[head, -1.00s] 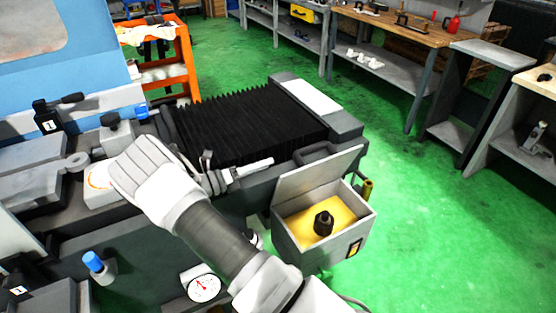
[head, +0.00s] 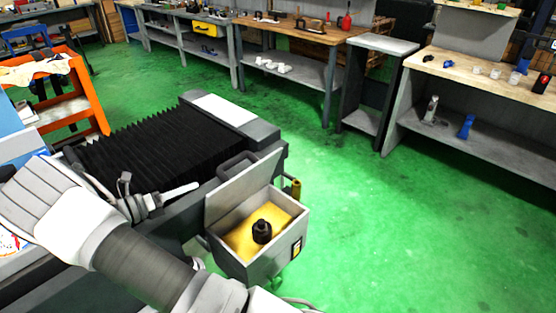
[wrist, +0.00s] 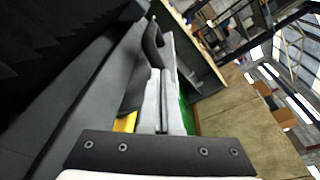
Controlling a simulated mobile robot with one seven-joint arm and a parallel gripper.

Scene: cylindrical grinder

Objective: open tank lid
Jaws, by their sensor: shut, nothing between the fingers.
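The grey tank (head: 248,266) stands at the end of the machine, with yellow inside and a black knobbed part (head: 262,231) in it. Its grey lid (head: 243,190) is raised and tilted up along the tank's machine side. The lid's dark handle (head: 237,163) is on its back face, and it also shows in the wrist view (wrist: 153,40). My gripper (head: 195,187) is shut and empty, pointing right just left of the lid's upper part. In the wrist view, my fingers (wrist: 163,95) reach close to the lid; whether they touch it I cannot tell.
The machine's black bellows (head: 155,137) lie behind my gripper. An orange cart (head: 75,100) stands at the left. Workbenches (head: 300,45) and a shelf unit (head: 480,70) line the back and right. The green floor right of the tank is clear.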

